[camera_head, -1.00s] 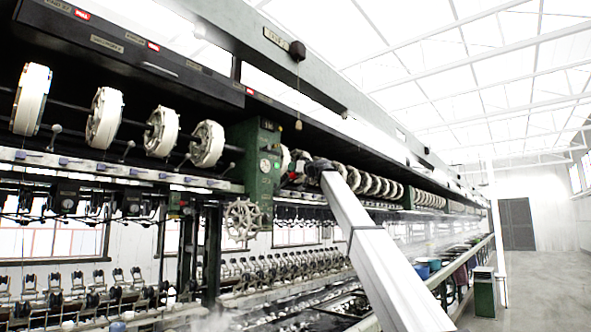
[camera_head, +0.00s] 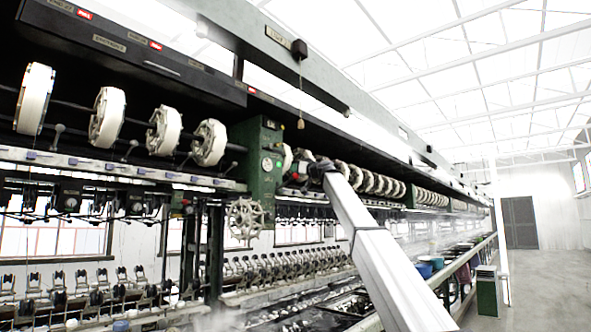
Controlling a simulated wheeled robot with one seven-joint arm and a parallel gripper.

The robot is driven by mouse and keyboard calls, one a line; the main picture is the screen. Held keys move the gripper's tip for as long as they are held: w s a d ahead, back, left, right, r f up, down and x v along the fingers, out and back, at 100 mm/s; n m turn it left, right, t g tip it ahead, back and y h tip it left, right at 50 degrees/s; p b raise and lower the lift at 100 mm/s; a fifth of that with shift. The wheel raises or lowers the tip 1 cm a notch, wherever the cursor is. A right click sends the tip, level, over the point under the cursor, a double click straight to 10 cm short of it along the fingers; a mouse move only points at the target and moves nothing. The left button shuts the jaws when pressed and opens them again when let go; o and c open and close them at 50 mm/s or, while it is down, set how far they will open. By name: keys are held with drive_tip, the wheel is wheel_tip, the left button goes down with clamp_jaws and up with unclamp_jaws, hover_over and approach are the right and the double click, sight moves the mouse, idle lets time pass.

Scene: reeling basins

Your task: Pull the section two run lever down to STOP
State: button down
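My arm reaches in from the lower right, and its dark end, my gripper (camera_head: 306,175), is beside the green gearbox post (camera_head: 262,165) at the middle of the long machine. The fingers are small and dark, and I cannot tell whether they are open or shut. A small red spot shows by the gripper, close to the post's right side. I cannot make out the run lever; it may be hidden at the gripper.
White reels (camera_head: 208,143) line the machine on both sides of the post. Basins (camera_head: 355,303) run below. Blue tubs (camera_head: 425,269) and a green bin (camera_head: 487,291) stand along the right side. The aisle floor (camera_head: 540,285) at right is clear.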

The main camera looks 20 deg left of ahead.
sight(297, 175)
drive_tip(key=shift+s+d+f, duration=0.1)
drive_tip(key=shift+d+f, duration=0.15)
drive_tip(key=shift+f, duration=0.65)
drive_tip(key=shift+s+d+f, duration=0.1)
drive_tip(key=shift+d+f, duration=0.1)
drive_tip(key=shift+f, duration=0.65)
drive_tip(key=shift+d+f, duration=0.15)
drive_tip(key=shift+f, duration=0.65)
drive_tip(key=v, duration=1.6)
drive_tip(key=shift+s, duration=0.15)
